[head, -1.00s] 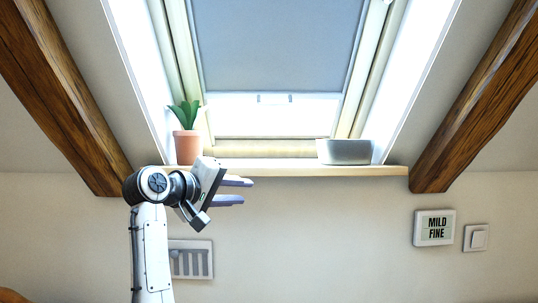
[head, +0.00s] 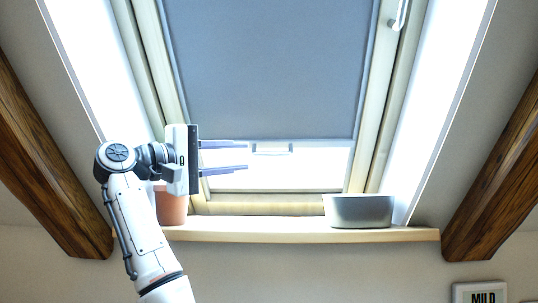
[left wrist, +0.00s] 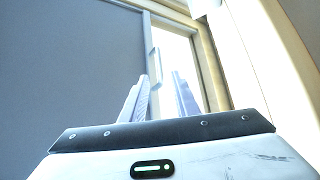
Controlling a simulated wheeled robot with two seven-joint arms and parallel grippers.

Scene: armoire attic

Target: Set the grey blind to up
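The grey blind (head: 270,70) covers most of the skylight, with a bright uncovered strip below its bottom edge. A small pale handle (head: 272,149) sits at the middle of that edge. In the left wrist view the blind (left wrist: 65,75) fills the left side, and its handle (left wrist: 153,68) stands just beyond the fingertips. My left gripper (head: 246,158) is open and empty. Its fingers point right, one above the other, a short way left of the handle and at about its height. My right gripper is not in view.
A wooden sill (head: 290,234) runs under the window. A grey planter (head: 360,211) stands on its right part. A terracotta pot (head: 171,206) stands at the left, partly behind my left arm. A wall display (head: 480,293) is low at right.

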